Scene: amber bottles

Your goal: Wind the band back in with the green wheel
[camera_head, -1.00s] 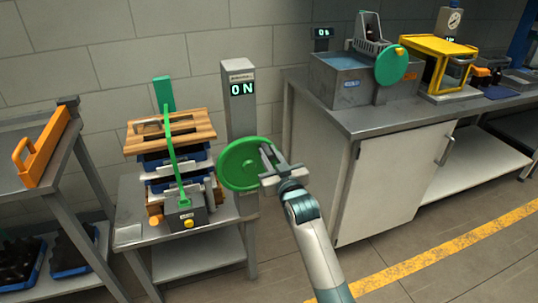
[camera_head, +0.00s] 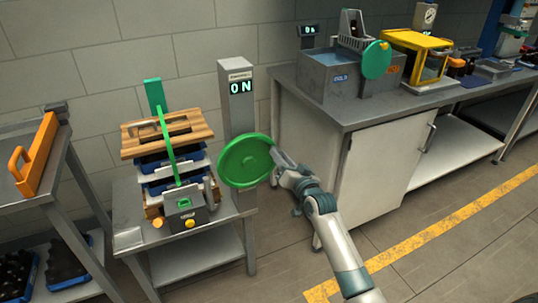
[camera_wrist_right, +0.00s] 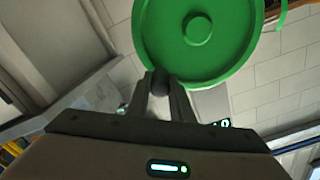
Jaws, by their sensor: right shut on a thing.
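The green wheel (camera_head: 240,162) stands upright at the right side of the box with the yellow knob (camera_head: 187,223). The wrist view shows the wheel (camera_wrist_right: 197,40) close up, with a dark round knob (camera_wrist_right: 160,80) at its rim. My right gripper (camera_head: 277,158) is at the wheel's right edge, and its fingers (camera_wrist_right: 160,90) are shut on that knob. The green band (camera_head: 166,140) runs over the top of a stack of a wooden board (camera_head: 190,137) and blue trays (camera_head: 160,186), down to the box. My left gripper is not in view.
A grey post (camera_head: 237,108) with a lit display reading "ON" stands behind the wheel. A grey bench (camera_head: 375,113) with a basin and a yellow-framed case (camera_head: 415,42) is at the right. A rack with an orange handle (camera_head: 37,155) is at the left.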

